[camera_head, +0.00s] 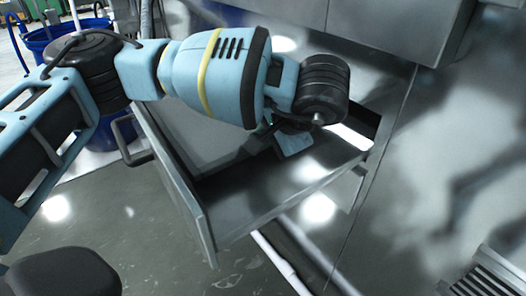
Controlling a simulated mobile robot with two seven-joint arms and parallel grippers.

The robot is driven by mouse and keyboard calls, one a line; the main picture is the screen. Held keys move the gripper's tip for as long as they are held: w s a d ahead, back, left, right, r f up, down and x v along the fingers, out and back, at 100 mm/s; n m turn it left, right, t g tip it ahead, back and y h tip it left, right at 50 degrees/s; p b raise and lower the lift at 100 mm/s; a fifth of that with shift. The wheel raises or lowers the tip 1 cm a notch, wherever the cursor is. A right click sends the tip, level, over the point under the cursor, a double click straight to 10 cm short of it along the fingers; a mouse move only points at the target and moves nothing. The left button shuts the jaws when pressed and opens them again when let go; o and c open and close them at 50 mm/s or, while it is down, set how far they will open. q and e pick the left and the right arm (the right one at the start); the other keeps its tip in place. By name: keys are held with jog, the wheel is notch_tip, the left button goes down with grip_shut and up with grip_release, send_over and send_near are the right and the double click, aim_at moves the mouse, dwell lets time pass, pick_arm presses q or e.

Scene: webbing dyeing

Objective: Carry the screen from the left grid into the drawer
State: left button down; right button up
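The drawer (178,190) is pulled open, its front panel and handle facing left. Its inside is dark and shiny. A flat grey panel lies in the drawer's far-left part under my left arm; I cannot tell whether it is the screen. My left arm reaches over the drawer from the left. My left gripper (291,138) points down into the drawer, mostly hidden behind the wrist. A small pale piece shows there, and I cannot tell whether it is a finger or a held thing. My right gripper and the left grid are not in view.
A metal cabinet (395,28) stands behind the drawer. A blue bin (38,42) is at the upper left. A slatted grate (488,278) shows at the lower right. A white pipe (275,262) lies below the drawer.

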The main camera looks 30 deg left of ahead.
pick_arm(q)
jog(key=shift+f+b, duration=0.65)
jog(key=shift+f, duration=1.1)
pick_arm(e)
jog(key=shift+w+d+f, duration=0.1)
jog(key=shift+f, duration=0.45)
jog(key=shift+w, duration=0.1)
pick_arm(q)
jog(key=c, duration=1.4)
grip_release()
jog(key=shift+f, duration=0.15)
